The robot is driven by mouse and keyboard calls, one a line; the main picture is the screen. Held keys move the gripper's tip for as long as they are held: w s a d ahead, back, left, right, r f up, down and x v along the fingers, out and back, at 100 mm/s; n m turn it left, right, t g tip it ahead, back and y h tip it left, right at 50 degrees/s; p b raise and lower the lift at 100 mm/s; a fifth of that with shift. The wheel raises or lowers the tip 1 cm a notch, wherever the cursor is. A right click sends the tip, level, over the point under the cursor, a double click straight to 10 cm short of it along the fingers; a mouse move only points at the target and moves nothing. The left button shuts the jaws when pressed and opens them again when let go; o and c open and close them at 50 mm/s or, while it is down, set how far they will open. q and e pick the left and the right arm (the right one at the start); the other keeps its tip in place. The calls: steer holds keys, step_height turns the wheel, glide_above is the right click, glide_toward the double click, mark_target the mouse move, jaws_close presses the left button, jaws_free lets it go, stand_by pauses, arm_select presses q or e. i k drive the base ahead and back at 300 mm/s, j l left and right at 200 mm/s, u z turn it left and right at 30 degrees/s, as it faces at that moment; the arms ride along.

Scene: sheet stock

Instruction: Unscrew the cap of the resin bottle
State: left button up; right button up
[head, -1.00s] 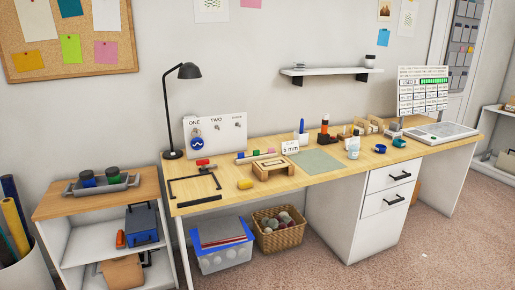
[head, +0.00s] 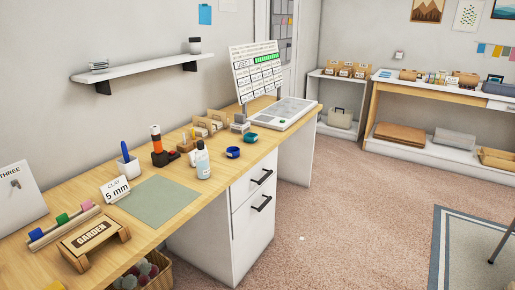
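A small pale bottle with a blue label (head: 203,165) stands upright on the wooden desk, near its front edge; it looks like the resin bottle, but I cannot read its label. Its narrow greyish top (head: 200,145) is on it. Nothing touches the bottle. Neither of my grippers shows in the head view.
A green-grey mat (head: 157,200) lies left of the bottle. A dark holder with an orange-topped tool (head: 157,146) stands behind it. Blue rings of tape (head: 233,152) lie to its right.

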mark_target(203, 166)
steer(key=i+z, duration=0.25)
steer(key=i, duration=0.15)
steer(key=i+z, duration=0.25)
steer(key=i, duration=0.15)
steer(key=i+l+u, duration=0.6)
steer(key=i, duration=0.15)
steer(key=i+l+u, duration=0.2)
steer(key=u, duration=0.3)
steer(key=i+l+u, duration=0.6)
steer(key=u, duration=0.35)
steer(key=i+l+u, duration=0.15)
steer(key=l+u, duration=0.1)
steer(key=l, duration=0.3)
